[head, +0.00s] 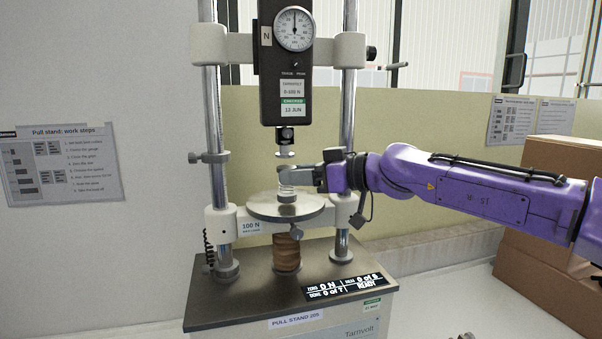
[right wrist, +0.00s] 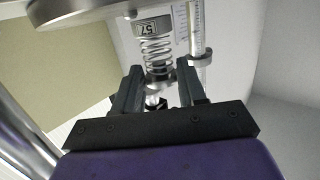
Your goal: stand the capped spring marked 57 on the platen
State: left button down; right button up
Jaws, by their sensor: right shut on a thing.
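The capped spring marked 57 (right wrist: 156,45) shows in the right wrist view, with its number on the wide cap and bare coils below it in the picture. In the head view the spring (head: 287,191) is upright over the middle of the round steel platen (head: 262,208), its lower cap at the platen's surface; I cannot tell if it bears fully on it. The platen's edge (right wrist: 75,14) also shows in the right wrist view. My right gripper (head: 298,177) reaches in from the right and is shut on the spring's upper end. My left gripper is not in view.
The force gauge (head: 286,75) hangs above, its small disc (head: 285,155) just over the spring. Steel columns (head: 215,130) flank the platen. Cardboard boxes (head: 560,225) stand at the right.

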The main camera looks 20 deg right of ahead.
jog(key=shift+w+p, duration=0.85)
jog(key=shift+w, duration=0.6)
jog(key=shift+f+b, duration=0.55)
jog(key=shift+b, duration=0.15)
grip_shut()
jog(key=shift+s+d, duration=0.1)
jog(key=o, duration=1.6)
grip_release()
jog(key=shift+c, duration=0.2)
jog(key=shift+d+b, duration=0.1)
jog(key=shift+b, duration=0.2)
jog(key=f+b+v, duration=0.1)
jog(key=v, duration=0.5)
jog(key=shift+s+d, duration=0.3)
jog(key=shift+s, duration=0.1)
